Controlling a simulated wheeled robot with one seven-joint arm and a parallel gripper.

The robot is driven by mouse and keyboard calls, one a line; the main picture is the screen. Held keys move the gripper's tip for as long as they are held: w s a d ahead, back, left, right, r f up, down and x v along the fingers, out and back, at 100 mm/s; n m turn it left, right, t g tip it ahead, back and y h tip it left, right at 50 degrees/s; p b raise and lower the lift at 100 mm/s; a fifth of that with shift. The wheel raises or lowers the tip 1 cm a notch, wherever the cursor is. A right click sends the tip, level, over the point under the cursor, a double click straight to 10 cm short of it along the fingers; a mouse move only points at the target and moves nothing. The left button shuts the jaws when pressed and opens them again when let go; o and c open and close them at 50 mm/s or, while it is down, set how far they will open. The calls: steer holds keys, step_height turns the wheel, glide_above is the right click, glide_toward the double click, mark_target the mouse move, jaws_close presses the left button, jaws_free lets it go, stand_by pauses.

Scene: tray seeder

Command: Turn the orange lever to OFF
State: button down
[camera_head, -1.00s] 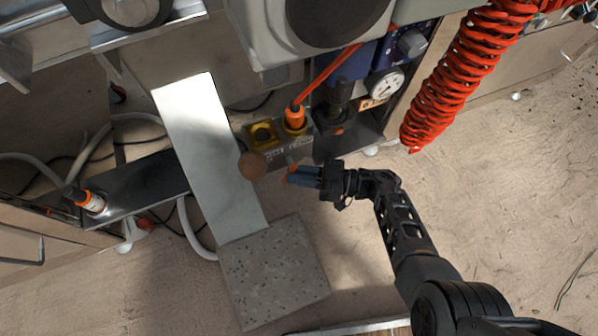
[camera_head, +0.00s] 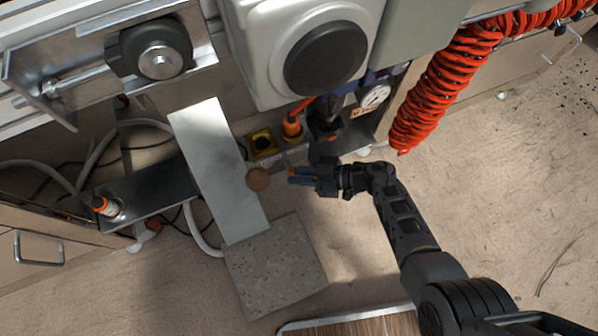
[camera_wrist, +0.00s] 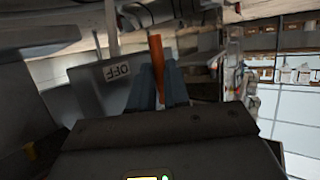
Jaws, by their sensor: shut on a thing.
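The orange lever (camera_wrist: 155,55) stands between the blue-grey fingers of my gripper (camera_wrist: 158,75) in the wrist view. My gripper is shut on it, and its upper part sticks out past the fingertips. A white OFF label (camera_wrist: 118,71) is on the grey surface just left of the fingers and reads upside down. In the head view my gripper (camera_head: 294,176) reaches left to the front of the low machine panel. Only a small bit of orange shows at its fingertips there, and the rest of the lever is hidden.
A brown round knob (camera_head: 258,179) is just left of my fingers. Behind are a yellow-and-black fitting (camera_head: 262,142) and an orange plug (camera_head: 291,130). A slanted metal plate (camera_head: 215,165) ends at a speckled block (camera_head: 275,265). A red coiled hose (camera_head: 445,75) hangs at upper right.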

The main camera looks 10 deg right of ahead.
steer(key=c, duration=1.4)
jaws_free()
steer(key=shift+d, duration=0.1)
steer(key=p+v, duration=0.2)
steer(key=v, duration=0.5)
steer(key=shift+d+p, duration=0.3)
steer(key=shift+p, duration=0.1)
steer(key=shift+s+r, duration=0.1)
steer(key=shift+s, duration=0.05)
